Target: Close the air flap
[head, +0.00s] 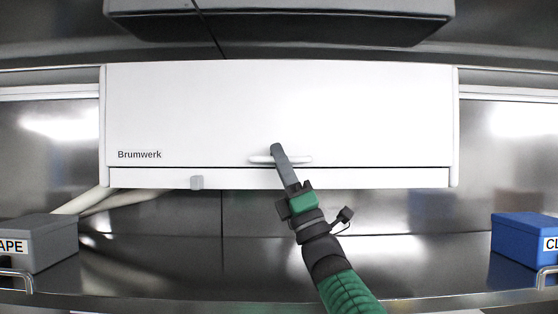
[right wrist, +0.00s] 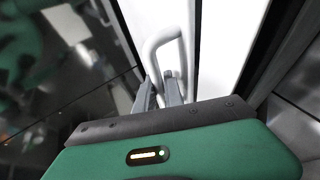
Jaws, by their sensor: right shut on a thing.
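The air flap (head: 220,110) is a wide white panel marked "Brumwerk" on the front of a white housing. It hangs down over the front, with a thin dark line between its lower edge and the white strip below. Its white bar handle (head: 301,160) sits near the lower edge. My right gripper (head: 278,152) reaches up from below and is shut on the handle. In the right wrist view, the fingers (right wrist: 160,92) are at one end of the looped handle (right wrist: 153,48). My left gripper is not in view.
A grey box (head: 50,238) stands at the left and a blue box (head: 520,232) at the right of the steel shelf. Pale pipes (head: 120,200) run behind at left. A grey unit (head: 280,20) hangs above.

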